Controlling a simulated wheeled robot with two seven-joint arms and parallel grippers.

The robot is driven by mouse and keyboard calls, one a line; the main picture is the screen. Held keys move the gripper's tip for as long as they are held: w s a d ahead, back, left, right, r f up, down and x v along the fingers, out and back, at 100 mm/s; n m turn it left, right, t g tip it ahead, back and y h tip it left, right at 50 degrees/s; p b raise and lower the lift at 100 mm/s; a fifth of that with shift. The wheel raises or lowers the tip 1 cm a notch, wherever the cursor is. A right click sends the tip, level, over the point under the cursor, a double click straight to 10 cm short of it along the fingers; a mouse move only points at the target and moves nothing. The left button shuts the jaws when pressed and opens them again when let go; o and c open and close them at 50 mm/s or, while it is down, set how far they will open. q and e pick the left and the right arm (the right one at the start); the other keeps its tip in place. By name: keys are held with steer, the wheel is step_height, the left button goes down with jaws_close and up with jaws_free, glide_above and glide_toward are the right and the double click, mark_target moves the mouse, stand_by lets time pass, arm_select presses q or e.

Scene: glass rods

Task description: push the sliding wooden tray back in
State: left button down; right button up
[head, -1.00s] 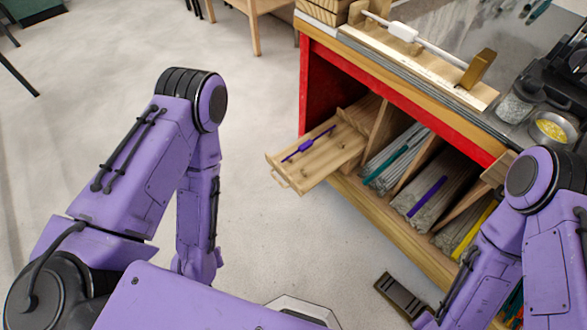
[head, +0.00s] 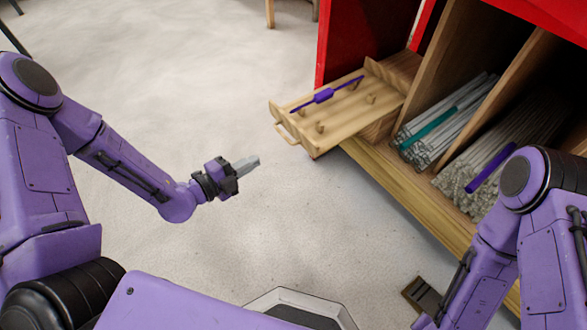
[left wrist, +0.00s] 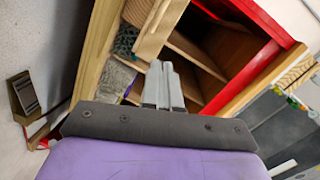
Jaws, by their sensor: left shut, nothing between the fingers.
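The sliding wooden tray (head: 345,117) sticks out of the left end of the wooden cabinet, with a loop handle (head: 286,133) at its front. A purple rod-like piece (head: 325,96) lies across its pegs. In the left wrist view, a pale wooden piece (left wrist: 160,28) that seems to be the tray shows just beyond my fingertips. My left gripper (head: 252,163) is shut and empty, in front of and left of the tray, apart from it. The gripper also shows in the left wrist view (left wrist: 163,75). My right arm is at the lower right; its gripper is not in view.
The cabinet's compartments right of the tray hold bundles of glass rods (head: 440,125) with teal and purple pieces on them. The cabinet's bottom ledge (head: 400,190) runs below. A dark brown object (head: 422,295) is on the floor near my right arm. The floor left of the tray is clear.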

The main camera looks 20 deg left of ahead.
arm_select(q)
steer(key=f+m+h+b, duration=0.1)
steer(key=f+m, duration=0.1)
steer(key=m, duration=0.1)
steer(key=m+h+b, duration=0.1)
steer(key=m+b, duration=0.1)
steer(key=b, duration=0.2)
glide_toward(303, 135)
steer(key=x, duration=0.6)
steer(key=shift+w+d+f, duration=0.15)
steer(key=shift+f, duration=0.05)
steer(key=shift+w+d+r, duration=0.1)
steer(key=shift+w+d, duration=0.05)
arm_select(e)
step_height(303, 135, down, 7)
